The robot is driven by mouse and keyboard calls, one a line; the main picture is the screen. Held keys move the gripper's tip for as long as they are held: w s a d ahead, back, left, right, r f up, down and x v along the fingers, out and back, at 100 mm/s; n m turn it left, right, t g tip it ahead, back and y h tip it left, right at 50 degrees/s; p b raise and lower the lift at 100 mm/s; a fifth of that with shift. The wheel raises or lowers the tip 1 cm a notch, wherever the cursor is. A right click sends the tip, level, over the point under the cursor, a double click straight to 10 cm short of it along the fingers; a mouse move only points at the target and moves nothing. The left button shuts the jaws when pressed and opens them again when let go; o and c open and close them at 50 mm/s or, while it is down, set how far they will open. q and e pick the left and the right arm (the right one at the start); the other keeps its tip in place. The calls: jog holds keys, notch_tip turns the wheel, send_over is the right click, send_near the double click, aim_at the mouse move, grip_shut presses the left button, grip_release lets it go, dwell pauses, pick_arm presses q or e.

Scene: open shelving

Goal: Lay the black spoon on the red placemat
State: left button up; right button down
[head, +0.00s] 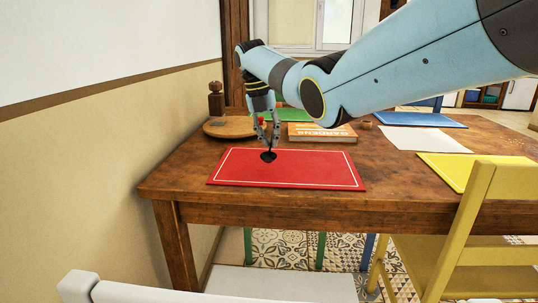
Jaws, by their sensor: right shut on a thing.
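The red placemat (320,172) lies flat on the near left part of the wooden table. My right gripper (269,145) points down over the back middle of the placemat. It is shut on the black spoon (268,156), whose dark bowl hangs below the fingers, low over the mat. I cannot tell whether the bowl touches the mat. The spoon's handle is mostly hidden by the fingers. My left gripper is not in view.
Behind the mat stand a round wooden board (228,128), a dark wooden mill (215,101) and an orange book (322,133). A yellow chair (490,190) stands at front right.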

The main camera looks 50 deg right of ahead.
aim_at(269, 152)
notch_tip(269, 152, down, 4)
jog(key=shift+a+f+b, duration=0.1)
jog(key=shift+b, duration=0.7)
jog(key=shift+f, duration=0.1)
jog(key=c, duration=1.8)
grip_release()
jog(key=shift+c, duration=0.2)
jog(key=o, duration=0.4)
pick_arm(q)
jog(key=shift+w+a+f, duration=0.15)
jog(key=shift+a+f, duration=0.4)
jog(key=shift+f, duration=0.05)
